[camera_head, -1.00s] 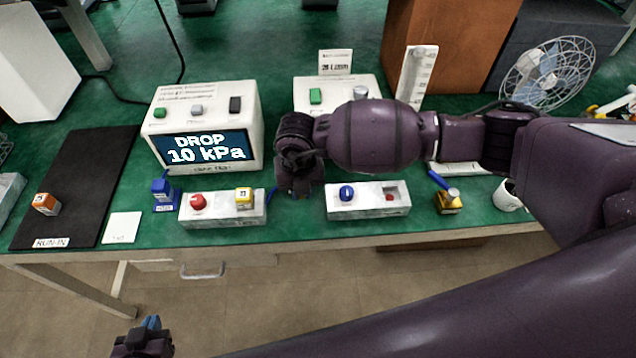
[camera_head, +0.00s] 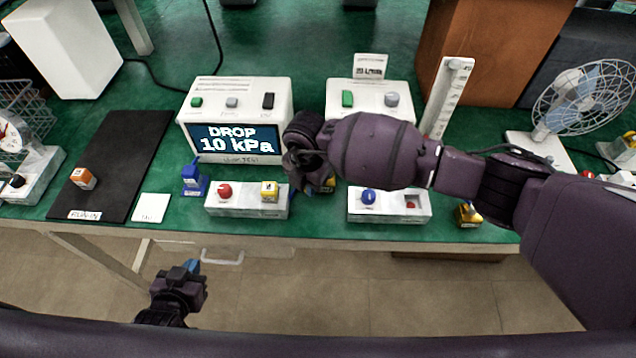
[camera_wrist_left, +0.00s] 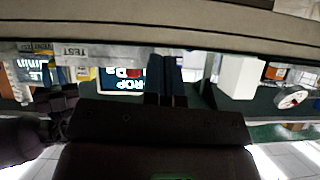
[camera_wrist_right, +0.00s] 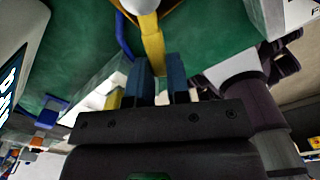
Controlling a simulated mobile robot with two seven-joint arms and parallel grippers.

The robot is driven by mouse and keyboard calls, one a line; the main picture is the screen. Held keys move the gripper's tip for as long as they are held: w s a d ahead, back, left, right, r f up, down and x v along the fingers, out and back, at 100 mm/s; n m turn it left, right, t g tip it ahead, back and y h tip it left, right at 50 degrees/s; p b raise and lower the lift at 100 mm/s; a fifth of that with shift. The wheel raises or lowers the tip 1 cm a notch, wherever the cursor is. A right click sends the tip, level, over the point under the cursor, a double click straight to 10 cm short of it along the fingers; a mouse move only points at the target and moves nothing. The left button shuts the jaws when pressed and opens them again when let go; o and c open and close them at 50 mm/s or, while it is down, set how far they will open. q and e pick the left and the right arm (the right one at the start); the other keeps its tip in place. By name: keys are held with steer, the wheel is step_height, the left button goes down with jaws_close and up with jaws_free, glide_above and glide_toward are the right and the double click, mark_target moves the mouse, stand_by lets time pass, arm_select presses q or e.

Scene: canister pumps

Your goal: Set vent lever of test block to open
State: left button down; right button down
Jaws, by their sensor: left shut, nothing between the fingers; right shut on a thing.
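A white block (camera_head: 247,207) with a red knob and yellow cube stands before the display unit; a similar block (camera_head: 390,212) has a blue knob and a red spot. My right gripper (camera_wrist_right: 158,78) is shut on the yellow bar (camera_wrist_right: 152,42) of a pump-like thing with a pale round top. A blue lever (camera_wrist_right: 122,36) shows beside it. In the head view, my wrist mostly hides this thing (camera_head: 326,188). My left gripper (camera_head: 190,268) is shut and empty, in front of the bench; its closed fingers show in its wrist view (camera_wrist_left: 167,80).
The display unit (camera_head: 235,112) reads "DROP 10 kPa". A blue pump (camera_head: 194,182), a white card (camera_head: 151,207) and a black mat (camera_head: 115,150) with an orange cube are left. A yellow pump (camera_head: 468,215) and fan (camera_head: 570,90) are right. My right arm spans the bench's right half.

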steer(key=c, duration=1.1)
jaws_free()
steer(key=shift+r, duration=0.1)
step_height(320, 180, up, 11)
steer(key=shift+f+p, duration=0.2)
steer(key=shift+p, duration=0.15)
